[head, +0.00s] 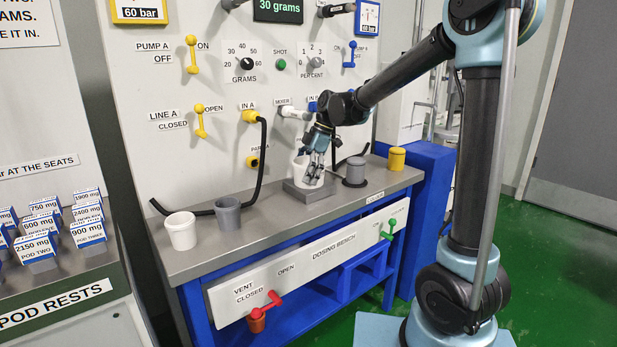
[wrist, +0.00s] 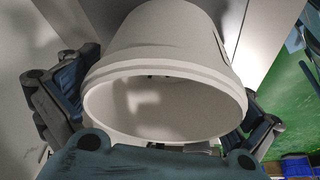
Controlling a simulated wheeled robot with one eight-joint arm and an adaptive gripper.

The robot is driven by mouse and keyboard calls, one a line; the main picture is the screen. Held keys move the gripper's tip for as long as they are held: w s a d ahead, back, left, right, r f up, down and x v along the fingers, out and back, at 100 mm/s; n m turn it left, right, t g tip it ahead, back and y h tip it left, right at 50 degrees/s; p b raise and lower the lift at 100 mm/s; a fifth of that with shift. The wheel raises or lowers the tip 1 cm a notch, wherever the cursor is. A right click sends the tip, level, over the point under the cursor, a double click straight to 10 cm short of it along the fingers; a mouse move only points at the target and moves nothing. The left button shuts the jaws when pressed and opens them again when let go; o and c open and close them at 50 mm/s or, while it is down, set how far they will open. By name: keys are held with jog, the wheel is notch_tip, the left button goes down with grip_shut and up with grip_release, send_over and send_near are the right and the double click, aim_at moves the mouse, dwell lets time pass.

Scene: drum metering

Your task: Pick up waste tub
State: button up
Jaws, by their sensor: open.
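A white tub (head: 299,168) stands on a grey block (head: 303,193) on the bench. My gripper (head: 314,170) is at this tub, with its fingers in front of the tub's right part in the head view. In the wrist view the white tub (wrist: 165,50) fills the middle, with its open mouth facing the camera. The gripper (wrist: 160,108) is open, with one finger on either side of the tub; I cannot tell whether they touch it. Another white tub (head: 181,233) and a grey tub (head: 228,217) stand to the left. No tub label reads as waste.
The steel bench top (head: 262,238) is clear in front of the tubs. A black hose (head: 262,165) runs down the panel to the bench. A dark grey round item (head: 355,172) stands close right of the block. A yellow cup (head: 396,159) is farther right.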

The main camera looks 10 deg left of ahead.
jog(key=c, duration=1.1)
